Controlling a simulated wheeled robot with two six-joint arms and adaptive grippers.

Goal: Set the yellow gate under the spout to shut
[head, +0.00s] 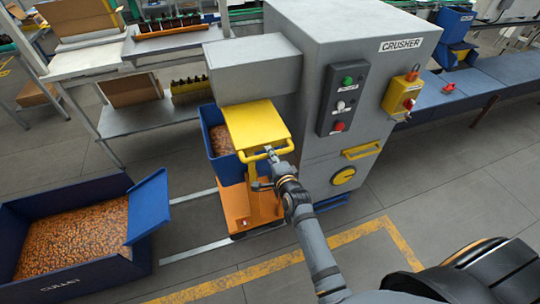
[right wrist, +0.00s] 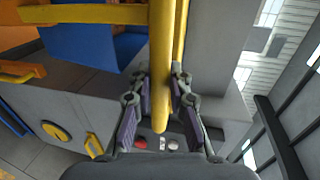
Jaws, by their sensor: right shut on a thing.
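The yellow gate (head: 258,122) is a flat plate with a bar handle (head: 265,152) along its front edge. It sticks out from under the grey spout box (head: 252,68) on the crusher, above a blue bin (head: 218,145) of amber glass pieces. My right gripper (head: 264,170) is at the handle's right part and is shut on it. In the right wrist view the yellow handle bar (right wrist: 161,60) runs between the two fingers of the gripper (right wrist: 160,95). The gate's rear part is hidden beneath the spout box. My left gripper is not in view.
The grey crusher (head: 345,40) has a button panel (head: 343,100) and a yellow front handle (head: 361,150). The blue bin is on an orange cart (head: 245,205). A blue cullet crate (head: 75,235) stands at left. Floor between crate and cart is clear.

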